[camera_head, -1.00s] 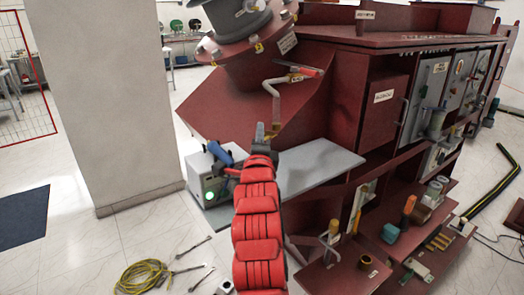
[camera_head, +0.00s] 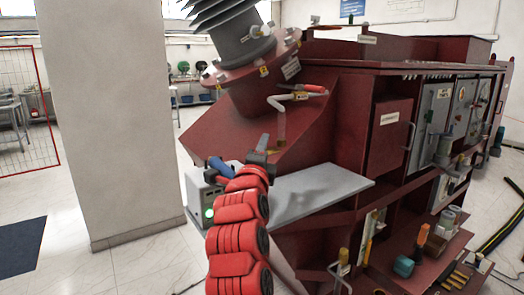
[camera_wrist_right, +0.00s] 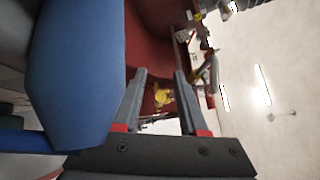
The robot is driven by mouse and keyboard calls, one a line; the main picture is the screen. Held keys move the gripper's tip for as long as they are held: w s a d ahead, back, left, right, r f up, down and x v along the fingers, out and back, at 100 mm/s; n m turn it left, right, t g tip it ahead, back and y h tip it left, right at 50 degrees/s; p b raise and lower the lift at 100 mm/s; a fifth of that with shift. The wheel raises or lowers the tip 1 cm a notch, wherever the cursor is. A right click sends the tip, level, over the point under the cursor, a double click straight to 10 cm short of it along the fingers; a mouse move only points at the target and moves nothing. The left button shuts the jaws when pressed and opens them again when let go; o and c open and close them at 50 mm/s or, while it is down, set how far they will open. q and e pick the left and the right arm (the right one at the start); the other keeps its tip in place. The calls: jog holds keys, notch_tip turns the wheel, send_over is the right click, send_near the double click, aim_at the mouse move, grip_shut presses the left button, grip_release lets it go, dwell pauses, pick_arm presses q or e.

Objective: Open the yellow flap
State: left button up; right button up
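My right gripper (camera_head: 261,153) is raised in front of the sloped red side of the transformer, just below the bent pale pipe (camera_head: 280,118). In the right wrist view my right gripper (camera_wrist_right: 160,104) has its two fingers apart, with nothing held between them. A small yellow part (camera_wrist_right: 162,97), which may be the yellow flap, shows beyond and between the fingers; I see no contact. In the head view the gripper hides the pipe's lower end, and I cannot clearly make out the flap. My left gripper is not in view.
The pipe meets a red-handled valve (camera_head: 312,88) under the grey bushing (camera_head: 240,35). A grey shelf (camera_head: 320,190) lies right of my arm. A grey box with a green light (camera_head: 208,213) stands left of it. A pale pillar (camera_head: 105,120) is farther left.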

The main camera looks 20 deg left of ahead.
jog(key=b+v, duration=0.4)
jog(key=v, duration=1.3)
jog(key=shift+s, duration=0.2)
